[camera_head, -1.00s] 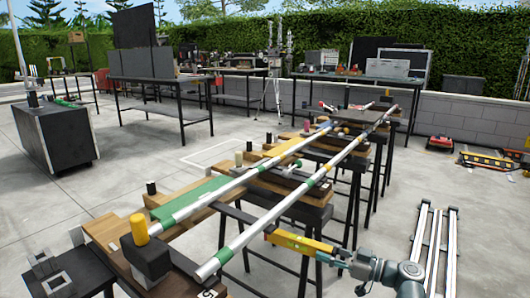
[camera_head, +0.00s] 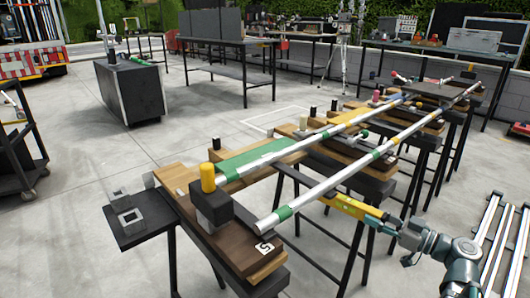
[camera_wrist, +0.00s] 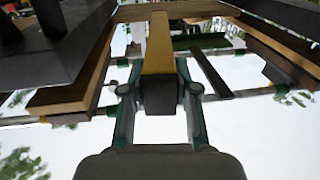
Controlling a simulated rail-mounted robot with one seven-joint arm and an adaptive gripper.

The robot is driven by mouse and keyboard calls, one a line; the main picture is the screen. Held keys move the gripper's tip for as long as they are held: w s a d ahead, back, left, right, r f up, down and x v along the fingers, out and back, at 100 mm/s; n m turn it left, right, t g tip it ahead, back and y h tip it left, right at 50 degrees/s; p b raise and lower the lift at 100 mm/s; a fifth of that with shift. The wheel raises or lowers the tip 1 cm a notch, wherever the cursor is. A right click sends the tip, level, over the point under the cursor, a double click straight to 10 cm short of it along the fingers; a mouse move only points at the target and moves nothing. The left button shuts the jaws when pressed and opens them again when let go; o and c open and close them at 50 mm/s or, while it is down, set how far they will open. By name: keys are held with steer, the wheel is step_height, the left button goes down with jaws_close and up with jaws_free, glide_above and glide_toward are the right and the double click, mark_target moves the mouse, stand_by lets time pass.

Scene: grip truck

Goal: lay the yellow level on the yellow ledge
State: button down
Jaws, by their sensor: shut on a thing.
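The yellow level (camera_head: 348,206) is a slim bar, held level-ish at the right side of the trestle row, close to the nearer silver pole. I cannot tell whether it touches the pole. My gripper (camera_head: 383,221) is shut on its right end. In the wrist view, the level (camera_wrist: 158,45) runs forward from between my fingers (camera_wrist: 159,92). The yellow ledge (camera_head: 346,118) appears as a yellow patch farther back on the trestles, behind the green one, partly hidden by a pole. My gripper is in front and to the right of it.
Two silver poles (camera_head: 328,183) with green bands run lengthwise over the trestles. Long rails (camera_head: 497,240) lie on the floor at right. Open floor lies left.

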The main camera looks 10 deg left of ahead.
mark_target(362, 204)
steer(key=a+r, duration=0.1)
steer(key=r, duration=0.1)
steer(key=w+a+r, duration=0.1)
steer(key=a+r, duration=0.2)
steer(key=r, duration=0.1)
steer(key=shift+w+a+b, duration=0.25)
steer(key=shift+w+b, duration=0.05)
steer(key=shift+w, duration=0.05)
steer(key=shift+w+d+r+m+t, duration=0.1)
steer(key=shift+w+r+m+t, duration=0.1)
steer(key=shift+w+m+t, duration=0.15)
steer(key=shift+w+d+t+h, duration=0.2)
steer(key=shift+t+h, duration=0.15)
steer(key=shift+h, duration=0.05)
